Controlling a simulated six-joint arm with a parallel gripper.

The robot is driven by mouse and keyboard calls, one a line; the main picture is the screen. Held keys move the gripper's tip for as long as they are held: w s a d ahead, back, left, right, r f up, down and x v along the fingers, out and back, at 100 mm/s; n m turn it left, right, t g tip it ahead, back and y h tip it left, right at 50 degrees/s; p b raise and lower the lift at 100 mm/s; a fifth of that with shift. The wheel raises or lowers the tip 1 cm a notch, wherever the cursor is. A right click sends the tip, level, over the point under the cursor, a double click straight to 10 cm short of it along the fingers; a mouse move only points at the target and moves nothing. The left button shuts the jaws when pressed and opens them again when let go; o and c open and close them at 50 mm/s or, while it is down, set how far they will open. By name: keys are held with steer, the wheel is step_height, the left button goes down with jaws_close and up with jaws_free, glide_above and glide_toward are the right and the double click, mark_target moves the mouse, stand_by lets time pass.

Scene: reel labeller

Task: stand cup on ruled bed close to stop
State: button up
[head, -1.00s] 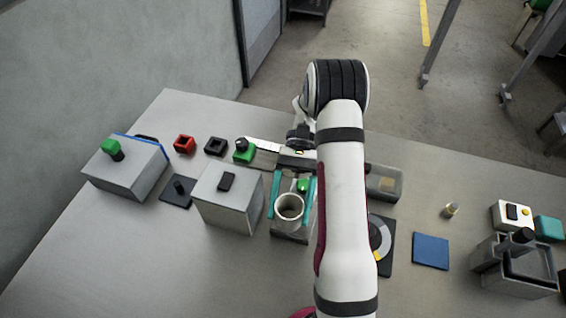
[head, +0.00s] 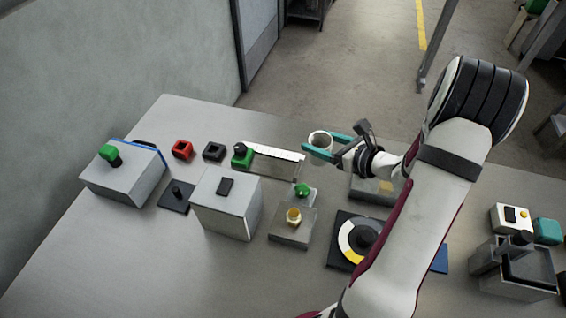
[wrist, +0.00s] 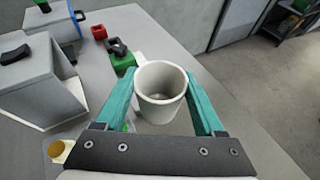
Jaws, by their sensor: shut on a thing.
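My gripper (head: 327,146) has its teal fingers shut on a white cup (head: 320,141) and holds it upright above the table, near the right end of the ruled bed (head: 276,159). The bed is a long strip with a white marked scale along its back. A green stop (head: 242,156) with a black knob sits at the bed's left end, apart from the cup. In the wrist view the cup (wrist: 160,88) is between the two fingers and shows its open, empty mouth. There the green stop (wrist: 122,62) is beyond the cup, and the cup hides most of the bed.
A grey box (head: 226,203) stands in front of the bed. A small stand (head: 291,238) with a brass piece and green knob is to its right. A round dial (head: 359,242) lies further right. Red (head: 182,149) and black (head: 214,151) square blocks sit left of the stop.

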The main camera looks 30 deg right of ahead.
steer(key=w+a+f, duration=0.2)
steer(key=f, duration=0.1)
steer(key=w+a+f, duration=0.1)
steer(key=w+f, duration=0.1)
steer(key=f, duration=0.1)
steer(key=w+a+f, duration=0.2)
steer(key=w+f, duration=0.1)
steer(key=shift+w+a+f, duration=0.1)
steer(key=shift+a+f, duration=0.1)
steer(key=shift+a, duration=0.15)
steer(key=shift+f, duration=0.1)
steer(key=o, duration=1.3)
steer(key=shift+o, duration=0.2)
